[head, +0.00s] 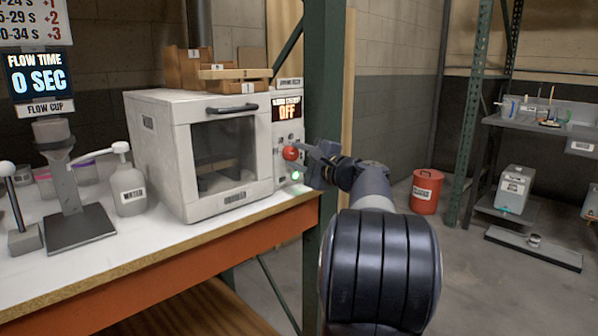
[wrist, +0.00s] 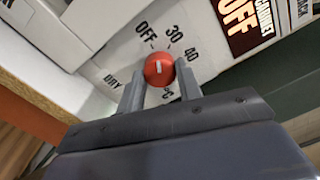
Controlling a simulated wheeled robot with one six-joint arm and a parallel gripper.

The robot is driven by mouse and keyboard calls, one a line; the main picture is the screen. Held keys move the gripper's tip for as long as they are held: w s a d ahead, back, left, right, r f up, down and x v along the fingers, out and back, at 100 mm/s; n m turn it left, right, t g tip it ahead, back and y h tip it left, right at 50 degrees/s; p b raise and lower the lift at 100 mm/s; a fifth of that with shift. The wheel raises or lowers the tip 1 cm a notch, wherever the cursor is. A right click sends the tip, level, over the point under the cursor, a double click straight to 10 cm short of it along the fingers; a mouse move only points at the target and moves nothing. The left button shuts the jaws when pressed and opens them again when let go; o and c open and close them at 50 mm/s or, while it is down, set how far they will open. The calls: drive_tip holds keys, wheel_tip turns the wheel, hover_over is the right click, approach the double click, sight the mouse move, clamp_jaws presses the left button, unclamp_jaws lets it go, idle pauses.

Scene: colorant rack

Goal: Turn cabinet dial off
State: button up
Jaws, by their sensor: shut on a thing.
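The white cabinet (head: 160,150) stands on the bench with its window door closed. Its red dial (head: 291,153) is on the right-hand control panel, below a display (head: 287,109) that reads OFF. In the wrist view the red dial (wrist: 159,69) shows a white mark, with the labels OFF, 30, 40 and DRY around it; which label the mark points to is hard to tell. My gripper (head: 304,153) reaches the panel from the right. In the wrist view my gripper (wrist: 160,82) is shut on the dial, one finger on each side.
A green light (head: 295,176) glows below the dial. A green rack post (head: 322,90) stands right beside the panel, close to my arm. A water bottle (head: 128,185) and a flow cup stand (head: 68,190) are left on the bench. A red bin (head: 427,191) is on the floor.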

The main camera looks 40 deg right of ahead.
drive_tip(key=shift+f+n+b, duration=0.1)
drive_tip(key=shift+n+b, duration=0.95)
drive_tip(key=shift+n, duration=0.25)
drive_tip(key=o, duration=1)
drive_tip(key=shift+c, duration=0.2)
drive_tip(key=s+p, duration=0.1)
drive_tip(key=s, duration=1)
drive_tip(key=shift+d, duration=0.4)
drive_tip(key=shift+w, duration=0.15)
